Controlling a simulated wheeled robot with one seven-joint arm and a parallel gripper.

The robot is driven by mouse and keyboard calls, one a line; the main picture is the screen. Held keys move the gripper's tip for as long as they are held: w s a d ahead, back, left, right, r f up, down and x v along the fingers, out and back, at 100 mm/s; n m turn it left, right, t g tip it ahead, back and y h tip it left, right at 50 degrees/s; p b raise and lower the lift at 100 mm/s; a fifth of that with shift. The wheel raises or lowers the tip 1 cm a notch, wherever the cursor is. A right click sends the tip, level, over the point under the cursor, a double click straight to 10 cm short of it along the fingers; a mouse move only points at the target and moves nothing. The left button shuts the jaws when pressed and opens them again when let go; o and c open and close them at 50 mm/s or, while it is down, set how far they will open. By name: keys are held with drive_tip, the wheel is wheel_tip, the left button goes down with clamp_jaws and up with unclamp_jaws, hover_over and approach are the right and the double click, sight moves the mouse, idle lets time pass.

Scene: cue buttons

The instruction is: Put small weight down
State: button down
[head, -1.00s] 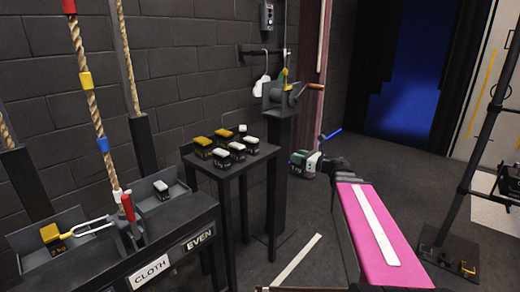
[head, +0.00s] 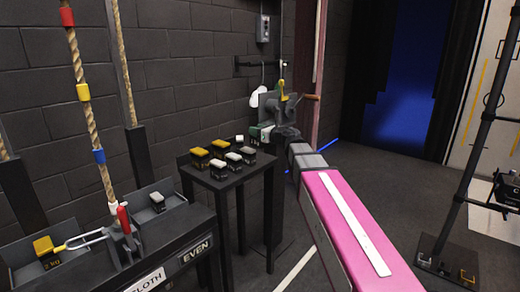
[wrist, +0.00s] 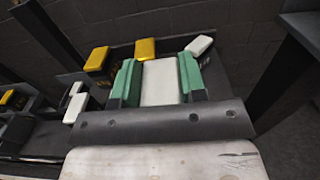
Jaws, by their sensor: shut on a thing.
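My gripper (wrist: 157,82) has green fingers shut on a white-topped weight (wrist: 159,84), in the middle of the wrist view. In the head view my gripper (head: 262,133) is just beyond the right back of the small dark table (head: 222,184), and the held weight is hard to make out there. Several other weights stand on that table: two with yellow tops (head: 198,156) and several with white tops (head: 234,158). In the wrist view two yellow-topped weights (wrist: 97,59) and a white-topped one (wrist: 199,46) stand beyond and beside my fingers.
A dark bench with a rope, a red-handled lever (head: 124,218) and open trays stands at the left; one tray holds a yellow weight (head: 43,246), another a grey-topped one (head: 157,201). A crank post (head: 283,110) stands behind my gripper.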

drive_tip(key=shift+w+d+f, duration=0.2)
drive_tip(key=shift+w+f, duration=2.05)
drive_tip(key=shift+f, duration=0.1)
drive_tip(key=shift+w+d+f, duration=0.2)
drive_tip(key=shift+w+f, duration=2.05)
drive_tip(key=shift+f, duration=0.1)
drive_tip(key=c, duration=0.7)
unclamp_jaws()
drive_tip(key=shift+f, duration=0.15)
